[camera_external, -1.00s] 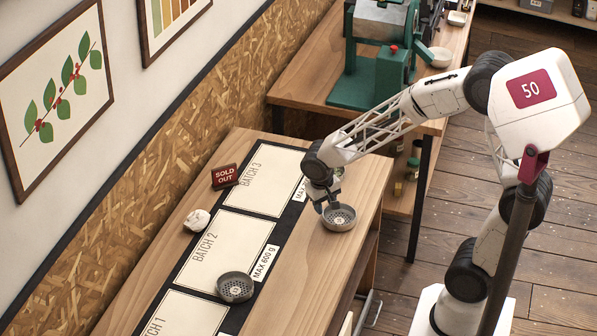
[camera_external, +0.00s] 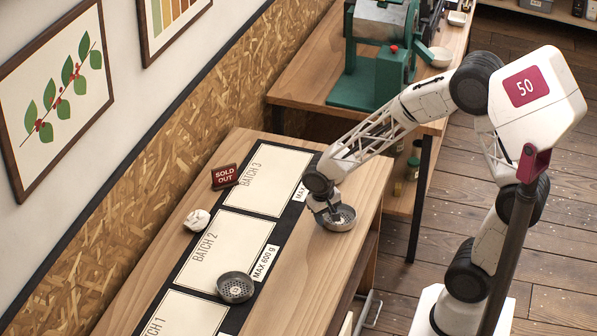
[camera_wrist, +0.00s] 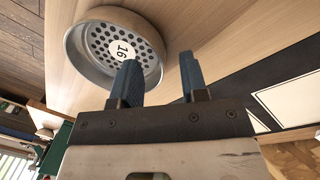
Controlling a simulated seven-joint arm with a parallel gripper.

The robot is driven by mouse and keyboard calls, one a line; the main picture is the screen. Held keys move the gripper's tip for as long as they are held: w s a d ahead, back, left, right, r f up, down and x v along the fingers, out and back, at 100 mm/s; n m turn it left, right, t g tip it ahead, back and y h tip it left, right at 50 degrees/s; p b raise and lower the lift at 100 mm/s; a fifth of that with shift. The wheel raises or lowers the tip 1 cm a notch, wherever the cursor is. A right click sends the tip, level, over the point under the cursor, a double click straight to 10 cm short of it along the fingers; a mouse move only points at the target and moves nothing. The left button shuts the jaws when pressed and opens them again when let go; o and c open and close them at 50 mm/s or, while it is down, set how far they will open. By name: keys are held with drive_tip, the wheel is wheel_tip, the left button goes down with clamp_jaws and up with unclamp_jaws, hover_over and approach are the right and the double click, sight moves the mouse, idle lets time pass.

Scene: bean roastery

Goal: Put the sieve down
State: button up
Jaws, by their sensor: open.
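A round grey metal sieve (camera_external: 344,222) with a perforated bottom rests on the wooden tabletop right of the batch mat, near its right edge. In the wrist view this sieve (camera_wrist: 100,72) shows a white disc marked 16. I cannot tell whether either finger touches the rim.
A second sieve (camera_external: 235,287) stands at the mat's edge by the MAX 600 g label (camera_external: 264,263).

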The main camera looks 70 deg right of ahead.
drive_tip(key=shift+s+d+f, duration=0.1)
drive_tip(key=shift+f, duration=1.05)
clamp_jaws()
